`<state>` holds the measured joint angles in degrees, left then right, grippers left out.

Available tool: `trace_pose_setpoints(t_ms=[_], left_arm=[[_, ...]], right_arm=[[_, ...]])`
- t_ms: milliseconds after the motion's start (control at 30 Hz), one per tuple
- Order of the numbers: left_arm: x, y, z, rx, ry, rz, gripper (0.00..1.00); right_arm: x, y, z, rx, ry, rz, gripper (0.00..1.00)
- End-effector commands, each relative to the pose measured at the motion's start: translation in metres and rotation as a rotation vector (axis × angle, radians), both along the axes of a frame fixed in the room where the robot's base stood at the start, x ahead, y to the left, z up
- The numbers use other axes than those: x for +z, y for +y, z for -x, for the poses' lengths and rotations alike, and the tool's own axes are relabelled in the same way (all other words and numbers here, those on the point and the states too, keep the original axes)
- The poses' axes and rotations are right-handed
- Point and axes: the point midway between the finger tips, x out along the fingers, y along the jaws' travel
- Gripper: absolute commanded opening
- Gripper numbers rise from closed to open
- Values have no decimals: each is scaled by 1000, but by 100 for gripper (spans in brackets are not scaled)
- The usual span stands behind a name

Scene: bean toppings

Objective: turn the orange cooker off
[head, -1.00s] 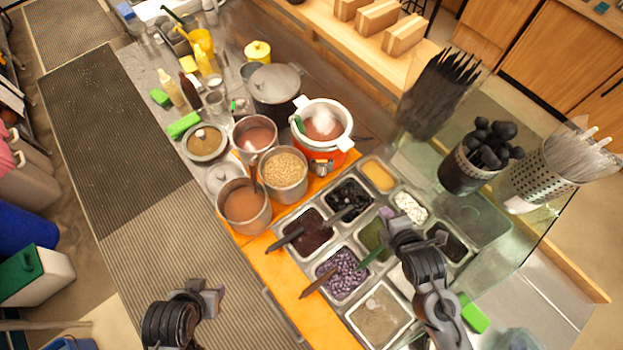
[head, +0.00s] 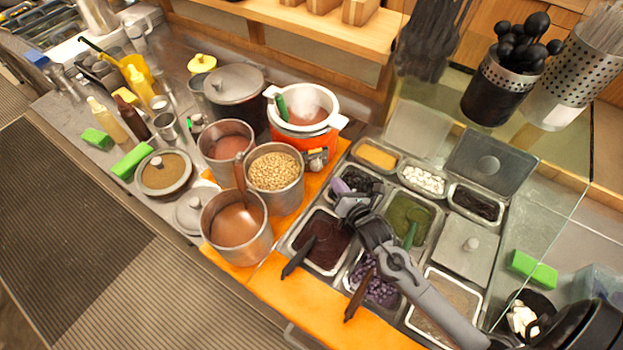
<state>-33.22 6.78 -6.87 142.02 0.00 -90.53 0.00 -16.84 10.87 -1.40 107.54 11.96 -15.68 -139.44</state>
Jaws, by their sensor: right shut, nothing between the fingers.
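The orange cooker (head: 290,135) stands at the back of the counter, behind the metal pots. It has a white rim with side handles and holds steaming reddish-brown contents with a green-handled utensil in it. A small control part (head: 317,158) with a knob shows low on its right front; its setting is too small to read. My right gripper (head: 345,200) is over the topping trays, in front of and to the right of the cooker, apart from it. It is shut and empty. My left gripper is out of the picture.
Metal pots, one of beans (head: 274,171) and one of brown liquid (head: 236,222), stand just in front of the cooker. Topping trays (head: 408,215) with utensil handles sticking up lie under my right arm. A lidded grey pot (head: 234,88) is left of the cooker. A glass panel (head: 545,190) stands at right.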

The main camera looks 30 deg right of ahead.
Motion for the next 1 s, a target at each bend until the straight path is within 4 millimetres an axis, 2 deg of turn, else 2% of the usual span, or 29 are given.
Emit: trace_pose_setpoints(t_ms=[33,333,667,700,1000], left_arm=[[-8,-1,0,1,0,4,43],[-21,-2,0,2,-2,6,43],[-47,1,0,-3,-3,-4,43],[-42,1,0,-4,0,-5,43],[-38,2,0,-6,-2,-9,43]], right_arm=[[-5,0,-2,0,-6,0,0],[-8,-2,-14,0,-17,0,0],[-9,-12,-46,-1,-18,-2,0],[-4,-13,-51,1,-17,1,0],[-5,-20,-70,1,-15,0,0]])
